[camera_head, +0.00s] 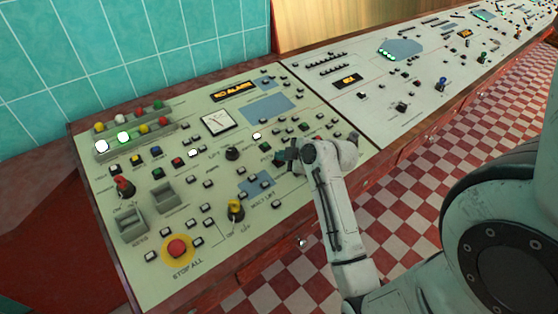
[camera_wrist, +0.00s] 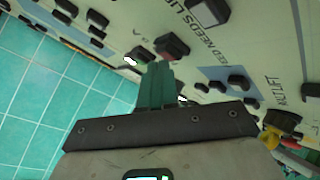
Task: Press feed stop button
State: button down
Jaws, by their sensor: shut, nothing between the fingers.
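My gripper (camera_head: 287,157) is over the right part of the near control panel (camera_head: 215,185). In the wrist view my gripper (camera_wrist: 158,68) shows as narrow green fingers, shut together with nothing between them. The fingertips point at the panel, just below a red button (camera_wrist: 172,46) in that picture. I cannot tell whether they touch the panel. No label reading feed stop is legible, so I cannot tell whether this red button is the feed stop button. My arm hides part of the panel's right edge in the head view.
A red stop-all button (camera_head: 177,247) on a yellow ring and a yellow knob (camera_head: 235,209) sit nearer the front. Checkered floor (camera_head: 400,205) lies right of the console.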

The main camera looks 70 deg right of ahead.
jog(key=shift+f, duration=0.2)
jog(key=shift+r, duration=0.1)
dwell(0.4)
jog(key=shift+s+r+p, duration=0.15)
jog(key=shift+r+p, duration=0.4)
jog(key=shift+r, duration=0.15)
jog(key=shift+a, duration=0.1)
jog(key=r+p, duration=0.2)
jog(key=r, duration=0.1)
jog(key=r+p, duration=0.2)
jog(key=shift+s+a, duration=0.25)
jog(key=shift+s, duration=0.15)
